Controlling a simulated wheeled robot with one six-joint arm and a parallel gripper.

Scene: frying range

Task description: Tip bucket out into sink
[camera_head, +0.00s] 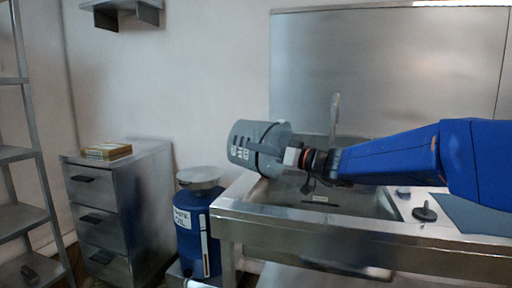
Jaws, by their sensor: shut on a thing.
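The bucket (249,145) is grey with white markings on its side. It is held tilted on its side above the left end of the sink, its inside hidden from view. My gripper (292,158) is shut on the bucket at its right side, and my blue arm reaches in from the right. The steel sink (372,207) is set in a counter below the arm. Its basin is partly hidden by my arm and the bucket.
A tap (334,113) rises behind the sink. A dark round knob-like object (425,212) sits on the counter at right. A blue container (197,232) stands left of the counter. A steel drawer cabinet (122,205) bears a small box (107,152). A shelf rack (24,205) stands far left.

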